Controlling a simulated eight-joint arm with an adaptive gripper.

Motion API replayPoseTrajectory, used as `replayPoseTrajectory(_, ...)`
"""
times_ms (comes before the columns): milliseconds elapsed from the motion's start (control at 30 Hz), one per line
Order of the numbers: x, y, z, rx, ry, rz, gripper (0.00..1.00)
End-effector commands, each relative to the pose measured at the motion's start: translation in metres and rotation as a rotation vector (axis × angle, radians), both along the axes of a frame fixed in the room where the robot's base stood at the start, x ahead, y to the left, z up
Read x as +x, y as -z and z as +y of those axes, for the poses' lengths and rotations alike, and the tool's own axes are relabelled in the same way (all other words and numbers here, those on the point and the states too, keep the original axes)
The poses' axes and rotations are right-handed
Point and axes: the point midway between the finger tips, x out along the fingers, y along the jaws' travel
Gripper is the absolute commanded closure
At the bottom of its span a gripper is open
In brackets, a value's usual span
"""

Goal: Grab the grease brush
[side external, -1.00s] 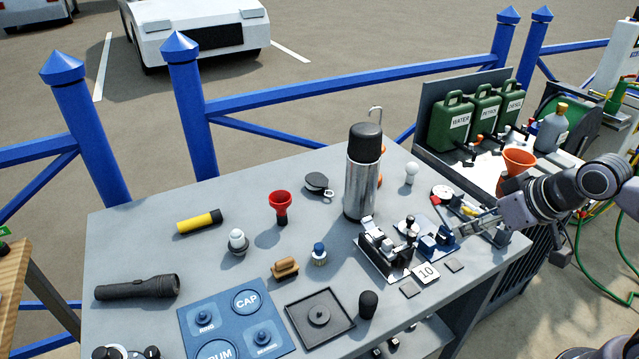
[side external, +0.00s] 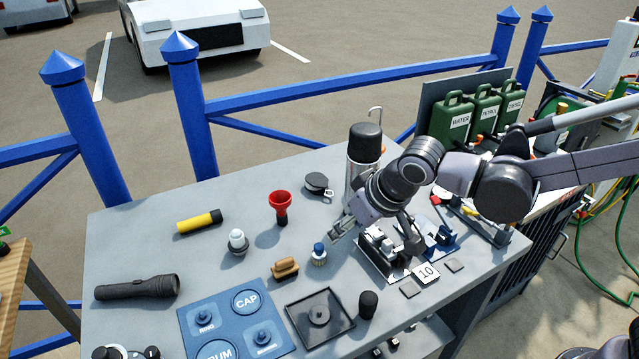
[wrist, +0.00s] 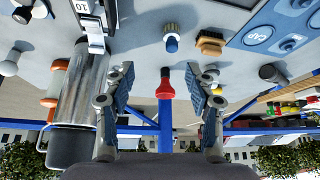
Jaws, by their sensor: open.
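Two brush-like things stand on the grey table: a brown block brush (side external: 285,268), and a small round piece with a blue top and pale base (side external: 319,254). I cannot tell for sure which is the grease brush. In the wrist view the brown brush (wrist: 209,43) is at upper right and the blue-topped piece (wrist: 171,40) at upper middle. My gripper (side external: 339,232) is open and empty, above the table, just up and right of the blue-topped piece. Its two fingers (wrist: 160,70) are spread wide in the wrist view, with a red funnel (wrist: 165,85) seen beyond, between them.
A tall steel flask (side external: 357,178) stands behind my gripper, partly hidden by it. A white-topped piece (side external: 238,240), a yellow torch (side external: 199,222) and a black tray (side external: 320,316) lie around. A small black machine (side external: 378,247) sits close on the right.

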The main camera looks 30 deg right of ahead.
Motion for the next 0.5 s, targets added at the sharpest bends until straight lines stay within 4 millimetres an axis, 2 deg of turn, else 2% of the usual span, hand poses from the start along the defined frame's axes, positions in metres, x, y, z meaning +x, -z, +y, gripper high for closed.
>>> replayPoseTrajectory(33,0.002,0.004,0.01,-0.002,-0.009,0.003,0.45)
replayPoseTrajectory(133,0.005,0.009,0.02,-0.005,-0.013,0.004,0.45)
replayPoseTrajectory(267,0.009,0.016,0.024,-0.005,-0.014,0.005,0.45)
replayPoseTrajectory(500,0.024,0.042,0.027,-0.005,-0.014,0.005,0.45)
